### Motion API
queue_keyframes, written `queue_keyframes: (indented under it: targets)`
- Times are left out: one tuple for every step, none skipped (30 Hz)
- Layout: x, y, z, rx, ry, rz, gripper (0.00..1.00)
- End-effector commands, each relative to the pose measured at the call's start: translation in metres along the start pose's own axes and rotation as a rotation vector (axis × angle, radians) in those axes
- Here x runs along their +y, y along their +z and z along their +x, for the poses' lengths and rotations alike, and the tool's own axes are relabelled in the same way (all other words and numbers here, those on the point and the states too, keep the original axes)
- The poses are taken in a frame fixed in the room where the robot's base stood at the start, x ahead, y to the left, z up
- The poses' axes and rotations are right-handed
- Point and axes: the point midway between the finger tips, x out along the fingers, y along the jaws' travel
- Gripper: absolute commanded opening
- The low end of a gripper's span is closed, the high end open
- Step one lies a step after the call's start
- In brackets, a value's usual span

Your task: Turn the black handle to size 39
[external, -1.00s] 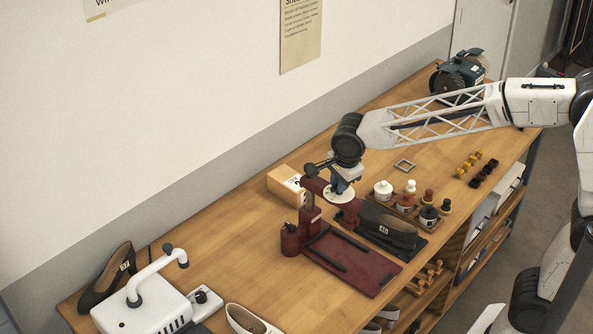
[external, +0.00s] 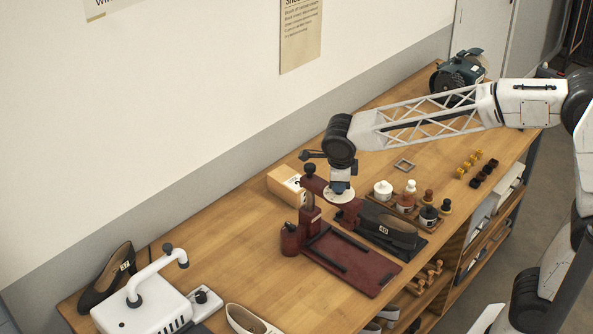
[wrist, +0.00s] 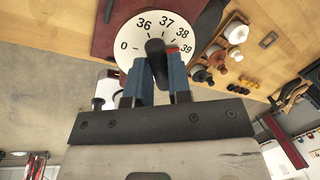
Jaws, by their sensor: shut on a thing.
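The white dial (wrist: 137,30) on the red press shows the marks 0, 36, 37, 38 and 39 in the wrist view. The black handle (wrist: 155,47) stands at the dial's middle. My gripper (wrist: 160,64) has its blue fingers on both sides of the handle and is shut on it. A small red mark (wrist: 173,49) shows right of the handle, on the side of 38 and 39. In the external view the dial (external: 338,196) lies under my gripper (external: 340,189), which hides the handle. The handle's exact setting is hard to tell.
The red press base (external: 350,262) stands on the wooden bench. A wooden box (external: 287,186) stands behind.

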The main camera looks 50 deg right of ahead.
Motion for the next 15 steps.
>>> queue_keyframes:
  targets:
    - [-0.0004,0.0002,-0.0006,0.001,-0.001,0.008,0.0]
    - [-0.0004,0.0002,-0.0006,0.001,-0.001,0.012,0.0]
    - [-0.0005,0.0003,-0.0006,0.002,-0.001,0.016,0.0]
    - [-0.0005,0.0003,-0.0006,0.002,-0.001,0.018,0.0]
    - [-0.0005,0.0003,-0.0006,0.002,-0.001,0.019,0.0]
    - [-0.0005,0.0003,-0.0006,0.002,-0.001,0.02,0.0]
    - [-0.0005,0.0003,-0.0006,0.002,-0.001,0.02,0.0]
    - [-0.0004,0.0003,-0.0006,0.002,0.0,0.02,0.0]
    - [-0.0004,0.0003,-0.0006,0.002,-0.001,0.02,0.0]
    - [-0.0004,0.0003,-0.0007,0.002,0.0,0.02,0.0]
    - [-0.0005,0.0003,-0.0006,0.002,0.0,0.02,0.0]
    - [-0.0005,0.0003,-0.0006,0.002,0.0,0.019,0.0]
    - [-0.0004,0.0003,-0.0006,0.002,0.0,0.019,0.0]
    - [-0.0004,0.0003,-0.0006,0.002,0.0,0.019,0.0]
    - [-0.0004,0.0003,-0.0006,0.002,0.0,0.019,0.23]
